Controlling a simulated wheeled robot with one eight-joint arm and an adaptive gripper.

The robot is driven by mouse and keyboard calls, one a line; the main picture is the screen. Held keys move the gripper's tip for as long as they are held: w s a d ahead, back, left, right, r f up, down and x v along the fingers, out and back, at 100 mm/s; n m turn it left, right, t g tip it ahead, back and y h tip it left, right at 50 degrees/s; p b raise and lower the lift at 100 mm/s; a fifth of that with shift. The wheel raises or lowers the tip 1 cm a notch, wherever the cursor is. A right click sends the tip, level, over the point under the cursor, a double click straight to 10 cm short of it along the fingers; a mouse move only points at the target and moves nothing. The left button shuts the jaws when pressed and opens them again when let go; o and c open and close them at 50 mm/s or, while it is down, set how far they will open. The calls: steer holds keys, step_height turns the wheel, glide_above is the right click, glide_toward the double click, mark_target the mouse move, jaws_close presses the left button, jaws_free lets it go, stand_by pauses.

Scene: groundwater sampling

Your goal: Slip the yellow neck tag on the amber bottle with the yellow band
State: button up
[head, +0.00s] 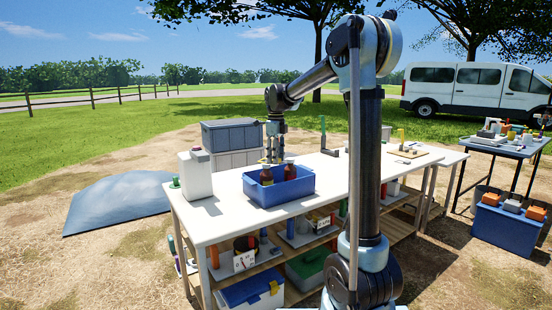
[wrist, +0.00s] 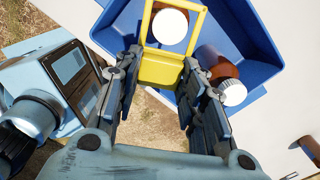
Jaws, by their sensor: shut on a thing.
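My gripper (wrist: 162,68) is shut on the yellow neck tag (wrist: 162,72), which it grips by its solid near end. The tag's open frame shows around the white cap of an amber bottle (wrist: 170,26) in the wrist view. I cannot tell whether the frame is above the cap or around the neck. In the head view my gripper (head: 273,158) is over this bin (head: 285,192).
The bin sits on a white bench (head: 225,212). A white jug (head: 195,174) stands to its left, and a grey crate (head: 231,134) is behind. Bench space right of the bin is partly hidden by my arm. A wooden board (head: 412,158) lies farther right.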

steer(key=shift+f, duration=1.75)
steer(key=o, duration=1)
steer(key=shift+c, duration=0.2)
steer(key=shift+r, duration=0.1)
step_height(320, 180, up, 12)
